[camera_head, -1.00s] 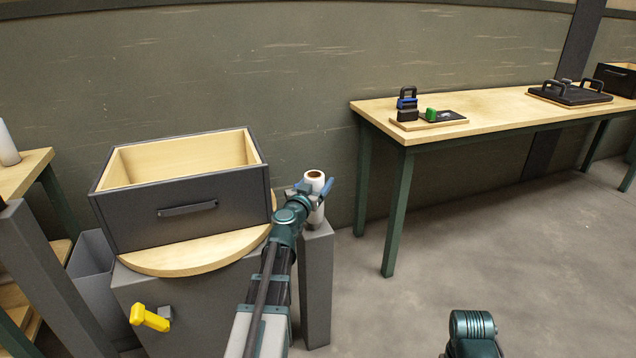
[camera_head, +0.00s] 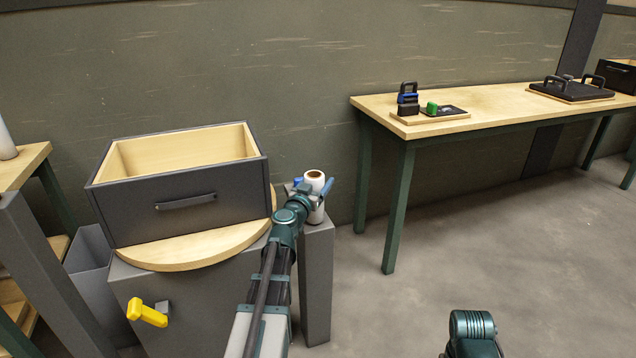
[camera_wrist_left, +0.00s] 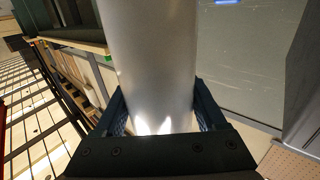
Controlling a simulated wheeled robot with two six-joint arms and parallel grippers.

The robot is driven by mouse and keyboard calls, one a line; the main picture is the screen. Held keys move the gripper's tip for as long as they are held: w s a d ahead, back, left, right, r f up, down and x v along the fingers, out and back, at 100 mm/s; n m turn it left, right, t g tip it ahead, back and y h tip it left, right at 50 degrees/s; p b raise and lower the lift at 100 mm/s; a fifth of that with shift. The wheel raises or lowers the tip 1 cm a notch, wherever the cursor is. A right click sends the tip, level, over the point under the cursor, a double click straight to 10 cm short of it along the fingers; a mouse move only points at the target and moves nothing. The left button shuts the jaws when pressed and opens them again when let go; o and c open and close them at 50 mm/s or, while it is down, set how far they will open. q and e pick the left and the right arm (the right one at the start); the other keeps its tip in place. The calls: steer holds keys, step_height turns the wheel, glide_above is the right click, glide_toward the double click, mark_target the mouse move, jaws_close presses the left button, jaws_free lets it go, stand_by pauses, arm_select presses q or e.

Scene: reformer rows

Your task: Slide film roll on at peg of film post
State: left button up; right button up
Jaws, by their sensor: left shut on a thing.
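The film roll (camera_head: 316,176) is a white upright cylinder with a brown core at its top. My left gripper (camera_head: 312,187) is shut on it, with fingers on either side. The roll also fills the middle of the left wrist view (camera_wrist_left: 150,60), between the two dark fingers (camera_wrist_left: 160,118). The grey film post (camera_head: 318,285) stands directly below the roll in the head view. I cannot tell whether the roll touches the post, and no peg is visible. My right gripper is out of view; only part of my right arm shows at the bottom.
A dark drawer box (camera_head: 185,200) with a pale wood inside rests on a round wooden top (camera_head: 190,257) left of the post. A yellow handle (camera_head: 147,313) sticks out below. A wooden table (camera_head: 490,105) stands at the right. The floor (camera_head: 400,310) between is clear.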

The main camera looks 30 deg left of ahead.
arm_select(q)
steer(key=shift+f, duration=0.25)
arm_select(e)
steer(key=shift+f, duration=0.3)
arm_select(q)
steer(key=o, duration=1.5)
